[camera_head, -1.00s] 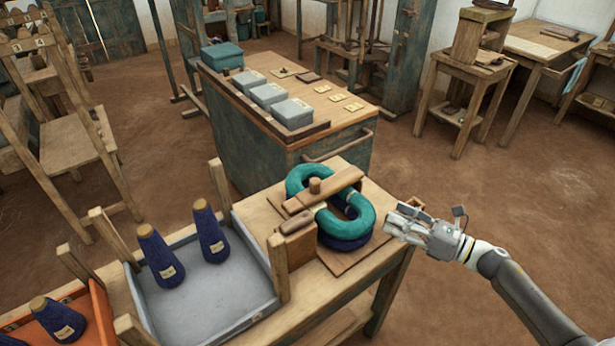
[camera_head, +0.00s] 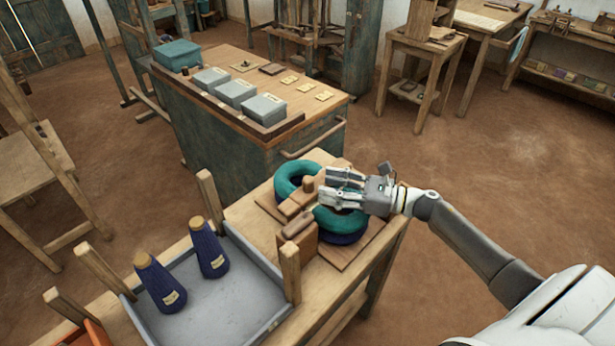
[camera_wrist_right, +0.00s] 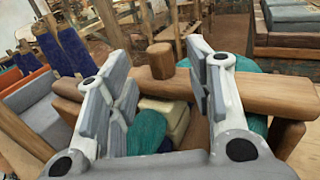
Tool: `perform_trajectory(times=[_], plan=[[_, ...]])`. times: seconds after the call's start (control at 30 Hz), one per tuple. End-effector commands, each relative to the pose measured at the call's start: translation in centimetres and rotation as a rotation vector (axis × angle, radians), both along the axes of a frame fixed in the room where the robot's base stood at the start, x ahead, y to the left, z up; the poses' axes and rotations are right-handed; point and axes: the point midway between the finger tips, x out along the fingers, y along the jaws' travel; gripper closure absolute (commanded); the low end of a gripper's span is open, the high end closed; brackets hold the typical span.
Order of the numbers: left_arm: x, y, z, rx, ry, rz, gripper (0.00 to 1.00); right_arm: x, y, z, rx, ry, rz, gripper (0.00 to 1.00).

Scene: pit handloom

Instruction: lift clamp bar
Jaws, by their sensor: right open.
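The clamp bar (camera_head: 295,203) is a brown wooden bar with an upright round knob (camera_head: 308,183). It lies across teal (camera_head: 338,220) and dark blue yarn rings on a wooden board (camera_head: 350,252). My right gripper (camera_head: 325,186) is open above the rings, just right of the knob, and hides part of the bar. In the right wrist view the bar (camera_wrist_right: 255,93) runs crosswise beyond the fingers. The knob (camera_wrist_right: 160,61) shows in the gap between the two open fingers, with no visible grip on it. My left gripper is out of view.
A grey tray (camera_head: 225,312) with two blue yarn cones (camera_head: 210,248) and wooden corner posts (camera_head: 290,273) stands left of the board. A chest (camera_head: 225,148) with grey boxes (camera_head: 235,92) is behind. Open floor (camera_head: 480,190) lies to the right.

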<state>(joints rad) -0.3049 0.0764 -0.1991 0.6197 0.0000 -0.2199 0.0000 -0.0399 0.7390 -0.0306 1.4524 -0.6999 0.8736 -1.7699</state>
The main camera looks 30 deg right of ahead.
Motion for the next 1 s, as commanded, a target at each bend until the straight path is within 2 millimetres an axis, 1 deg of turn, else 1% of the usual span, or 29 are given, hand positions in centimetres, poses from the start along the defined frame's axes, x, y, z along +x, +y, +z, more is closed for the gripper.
perform_trajectory(times=[0.03, 0.1, 0.3, 0.5, 0.73, 1.0], plan=[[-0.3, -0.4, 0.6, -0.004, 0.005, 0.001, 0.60, 0.8, 0.8, 0.5, 0.004, -0.003, 0.001, 0.52], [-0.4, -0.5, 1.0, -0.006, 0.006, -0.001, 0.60, 1.6, 1.6, 0.5, 0.004, -0.002, 0.000, 0.52], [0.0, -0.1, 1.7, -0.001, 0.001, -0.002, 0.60, 3.4, 3.5, 0.2, 0.003, 0.000, 0.000, 0.52], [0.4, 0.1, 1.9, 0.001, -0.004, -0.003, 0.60, 4.0, 4.2, 0.0, 0.001, 0.001, 0.000, 0.52], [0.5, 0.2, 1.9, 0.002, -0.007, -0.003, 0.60, 4.0, 4.2, 0.0, 0.001, 0.001, 0.000, 0.52], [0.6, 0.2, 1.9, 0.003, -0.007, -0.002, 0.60, 4.0, 4.2, 0.0, 0.001, 0.001, 0.000, 0.87]])
